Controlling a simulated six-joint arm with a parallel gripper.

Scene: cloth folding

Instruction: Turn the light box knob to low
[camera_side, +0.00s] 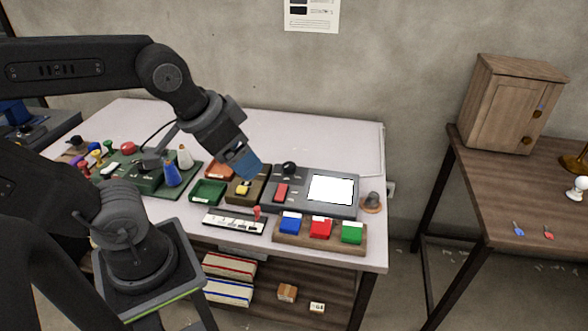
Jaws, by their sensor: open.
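The light box (314,207) is a dark grey panel on the table, with a bright white lit screen (331,189) on its right part. A round black knob (289,168) stands at its upper left, with a red block-like piece (281,192) below it. The knob's setting cannot be read at this size. My gripper (247,168) comes down from the upper left, just left of the knob and apart from it in the picture. Its bluish fingers are open, with nothing seen held. They hang above the olive tray (236,198).
A wooden rack (320,245) with blue, red and green blocks stands in front of the light box. A green tray (208,192) and a white strip (234,221) lie left. A small grey piece on a round base (372,202) stands right. The table's back is clear.

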